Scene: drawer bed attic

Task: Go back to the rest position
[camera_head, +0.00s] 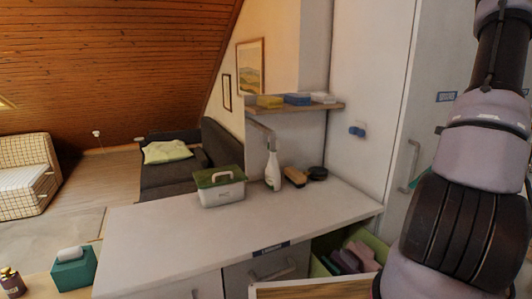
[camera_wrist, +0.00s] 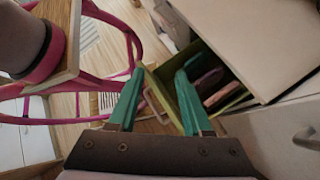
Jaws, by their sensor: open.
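My gripper (camera_wrist: 158,72) shows in the wrist view with its two teal fingers spread apart. Nothing is between the fingertips. I cannot tell from this view how far the fingertips are from the bin. In the head view my arm rises along the right edge, and its gripper end is not clearly visible there.
A tall white cabinet (camera_head: 365,100) stands behind. Pink tubing (camera_wrist: 100,12) loops left of my gripper.

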